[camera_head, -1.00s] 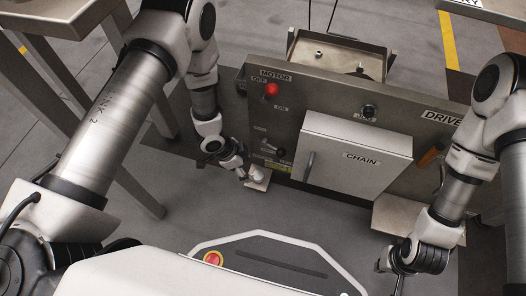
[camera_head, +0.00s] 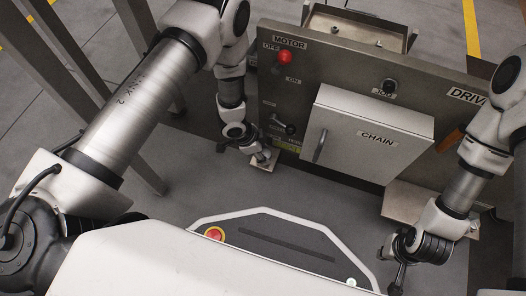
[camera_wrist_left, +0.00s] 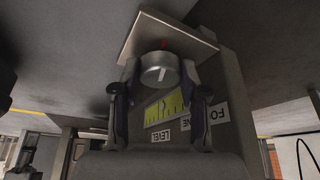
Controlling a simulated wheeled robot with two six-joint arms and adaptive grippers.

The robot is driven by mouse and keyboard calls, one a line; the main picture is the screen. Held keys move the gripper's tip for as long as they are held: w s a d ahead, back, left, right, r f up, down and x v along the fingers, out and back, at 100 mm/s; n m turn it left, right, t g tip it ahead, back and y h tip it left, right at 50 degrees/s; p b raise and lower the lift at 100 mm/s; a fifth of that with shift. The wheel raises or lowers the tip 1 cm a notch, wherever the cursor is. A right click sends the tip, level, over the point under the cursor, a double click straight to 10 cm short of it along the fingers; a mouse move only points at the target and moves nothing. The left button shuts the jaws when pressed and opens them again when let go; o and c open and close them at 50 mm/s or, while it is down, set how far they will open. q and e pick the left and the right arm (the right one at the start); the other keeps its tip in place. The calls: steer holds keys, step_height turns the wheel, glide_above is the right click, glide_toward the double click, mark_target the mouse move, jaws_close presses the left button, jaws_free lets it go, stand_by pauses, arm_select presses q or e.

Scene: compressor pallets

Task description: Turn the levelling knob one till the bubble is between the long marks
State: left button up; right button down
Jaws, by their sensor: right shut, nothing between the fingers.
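The round grey levelling knob (camera_wrist_left: 160,70) has a white line on its face and sits under a pale plate (camera_wrist_left: 140,37) with a red mark in the left wrist view. The yellow-green level vial (camera_wrist_left: 163,108) with dark marks lies below the knob, above a LEVEL label. I cannot make out the bubble. My left gripper (camera_wrist_left: 160,72) has one finger on each side of the knob; whether they touch it is unclear. In the head view the left gripper (camera_head: 262,156) is low at the panel's left end. My right gripper (camera_head: 396,278) is shut and empty, low at the right.
The grey panel (camera_head: 345,72) carries a red motor button (camera_head: 284,57), a black-handled lever (camera_head: 288,128) and the white CHAIN box (camera_head: 370,135), close to the right of my left gripper. A metal plate (camera_head: 400,200) juts out near my right arm. A metal frame stands at the left.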

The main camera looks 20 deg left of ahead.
arm_select(q)
steer(key=shift+r+m+p, duration=0.35)
steer(key=shift+m+p, duration=0.35)
steer(key=shift+p, duration=0.7)
steer(key=shift+w+m+g+p, duration=0.1)
steer(key=shift+m+g+p, duration=0.3)
steer(key=shift+m, duration=0.1)
steer(key=shift+f+m, duration=0.25)
steer(key=shift+m, duration=0.25)
steer(key=shift+f+m+g, duration=0.1)
steer(key=shift+m+g, duration=0.4)
steer(key=shift+m, duration=0.3)
steer(key=o, duration=1.1)
steer(key=shift+o, duration=0.2)
steer(key=shift+n, duration=0.3)
